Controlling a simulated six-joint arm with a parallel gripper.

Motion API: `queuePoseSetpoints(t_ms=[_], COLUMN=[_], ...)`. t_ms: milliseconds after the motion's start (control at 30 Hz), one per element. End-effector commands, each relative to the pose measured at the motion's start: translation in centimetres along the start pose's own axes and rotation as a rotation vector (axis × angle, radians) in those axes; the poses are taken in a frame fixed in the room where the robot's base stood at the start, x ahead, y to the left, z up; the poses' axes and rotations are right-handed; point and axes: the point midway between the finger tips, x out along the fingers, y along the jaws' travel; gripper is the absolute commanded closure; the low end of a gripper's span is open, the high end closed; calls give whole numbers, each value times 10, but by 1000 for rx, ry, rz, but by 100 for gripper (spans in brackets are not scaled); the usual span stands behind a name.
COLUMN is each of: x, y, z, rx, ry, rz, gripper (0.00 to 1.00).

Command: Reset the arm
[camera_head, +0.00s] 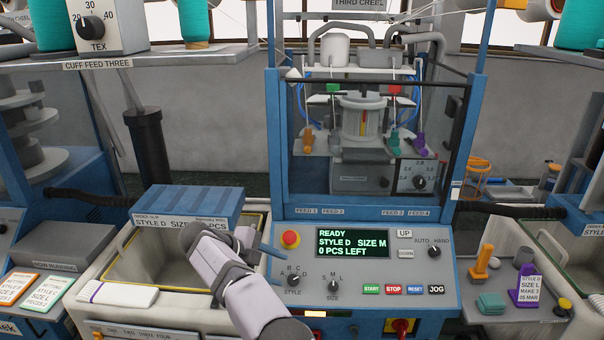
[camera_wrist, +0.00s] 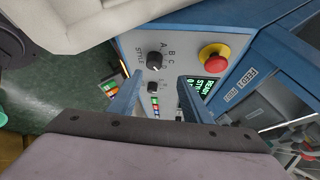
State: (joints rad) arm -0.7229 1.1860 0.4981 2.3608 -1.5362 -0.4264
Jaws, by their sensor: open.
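My gripper (camera_head: 268,249) is over the left edge of the control panel (camera_head: 455,297), left of the display (camera_head: 352,243). In the wrist view my gripper (camera_wrist: 160,98) is open, with two blue fingers apart and nothing between them. The display reads READY, STYLE D, SIZE M, 0 PCS LEFT. The red mushroom button (camera_head: 291,239) is close to the fingers; it also shows in the wrist view (camera_wrist: 214,57). The STYLE knob (camera_head: 293,281) and SIZE knob (camera_head: 333,286) are below the display. My arm hides part of the bin (camera_head: 190,299).
A blue box (camera_head: 187,204) labelled STYLE D sits at the bin's back. The knitting machine's clear-fronted cabinet (camera_head: 283,190) rises behind the panel. A tray at right holds an orange peg (camera_head: 482,262), a purple tagged piece (camera_head: 526,283) and teal pads (camera_head: 491,303).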

Motion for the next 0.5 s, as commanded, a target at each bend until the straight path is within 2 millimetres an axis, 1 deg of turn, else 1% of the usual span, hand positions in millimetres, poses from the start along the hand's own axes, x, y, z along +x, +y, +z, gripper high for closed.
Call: queuePoseSetpoints(t_ms=[167, 200, 267, 300, 400, 500], x=[21, 27, 37, 43, 58, 69], y=[-56, -74, -100, -118, -157, -184], z=[-34, -46, -64, -77, -108, -134], rx=[26, 30, 25, 17, -25, -88], ry=[44, 54, 70, 77, 83, 72], rz=[-122, -164, -230, -276, -385, -470], gripper=[56, 56, 56, 56, 56, 56])
